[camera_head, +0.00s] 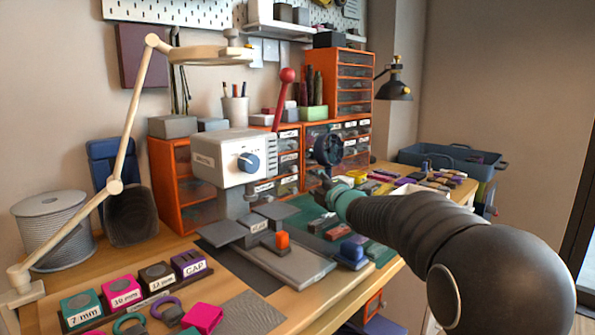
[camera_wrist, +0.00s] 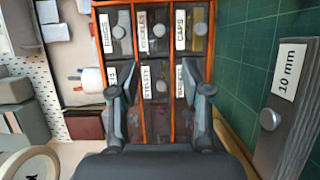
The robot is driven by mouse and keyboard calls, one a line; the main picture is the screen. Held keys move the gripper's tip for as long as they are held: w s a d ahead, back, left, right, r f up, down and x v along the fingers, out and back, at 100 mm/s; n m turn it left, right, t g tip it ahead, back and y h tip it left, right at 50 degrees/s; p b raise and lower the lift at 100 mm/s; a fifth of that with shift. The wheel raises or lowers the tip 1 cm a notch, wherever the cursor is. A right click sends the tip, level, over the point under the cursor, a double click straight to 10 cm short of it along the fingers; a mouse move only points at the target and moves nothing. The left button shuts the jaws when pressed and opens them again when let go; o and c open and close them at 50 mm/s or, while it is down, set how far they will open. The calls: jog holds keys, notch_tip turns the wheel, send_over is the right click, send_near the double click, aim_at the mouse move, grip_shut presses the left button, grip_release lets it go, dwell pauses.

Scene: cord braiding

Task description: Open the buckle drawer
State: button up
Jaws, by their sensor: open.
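The orange drawer cabinet (camera_head: 345,132) stands at the back of the bench with labelled clear-front drawers. In the wrist view the buckle drawer (camera_wrist: 154,42), whose label seems to read BUCKLES, is the upper middle one, with a round pale knob. It looks closed. My gripper (camera_wrist: 157,92) is open and empty, its two fingers spread either side of the middle column, over the lower row. The buckle drawer's knob lies above the fingertips in that view. In the head view my gripper (camera_head: 327,150) is in front of the cabinet and hides some drawers; labels there are too small to read.
A drawer labelled CAPS (camera_wrist: 197,40) is right of the buckle drawer and one labelled EYELETS (camera_wrist: 156,95) is below it. A white machine with a blue knob (camera_head: 238,158) stands left of my arm. A green mat (camera_head: 305,207) with small blocks lies below.

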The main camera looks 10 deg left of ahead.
aim_at(295, 169)
jog(key=p+x, duration=0.3)
jog(key=x, duration=1.1)
jog(key=shift+s+a+p, duration=0.1)
jog(key=shift+a+p, duration=0.05)
jog(key=shift+p, duration=0.25)
grip_shut()
